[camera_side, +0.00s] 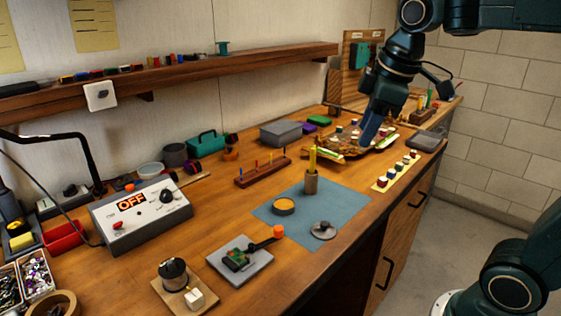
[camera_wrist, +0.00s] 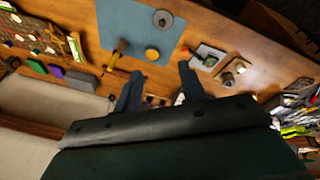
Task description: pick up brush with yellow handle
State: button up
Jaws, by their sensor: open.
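The brush with the yellow handle (camera_side: 312,160) stands upright in a small brown cup (camera_side: 311,184) at the back edge of the blue mat (camera_side: 345,208). In the wrist view the yellow handle (camera_wrist: 112,62) shows beside the cup (camera_wrist: 122,45), left of my fingers. My gripper (camera_side: 362,148) hangs at the upper right of the side view, to the right of the brush and apart from it. In the wrist view my gripper (camera_wrist: 160,71) has its two fingers spread with nothing between them. The brush's lower end is hidden in the cup.
An orange tin (camera_side: 284,206) and a grey disc (camera_side: 324,230) lie on the mat. A wooden rack (camera_side: 263,174) stands left of the cup. A cluttered brown tray (camera_side: 342,151) lies behind, and a control box reading OFF (camera_side: 141,214) stands at left.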

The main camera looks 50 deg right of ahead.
jog(key=w+d+n+g, duration=0.2)
jog(key=w+d+n, duration=0.4)
jog(key=w, duration=0.7)
jog(key=n+g, duration=0.2)
jog(key=n, duration=0.4)
send_over(313, 159)
jog(key=d, duration=0.1)
notch_tip(313, 159, down, 6)
jog(key=shift+w, duration=0.35)
jog(key=shift+f, duration=0.1)
jog(key=shift+f, duration=4.25)
jog(key=shift+f, duration=0.1)
jog(key=shift+a+f, duration=0.2)
jog(key=shift+f, duration=2.3)
grip_shut()
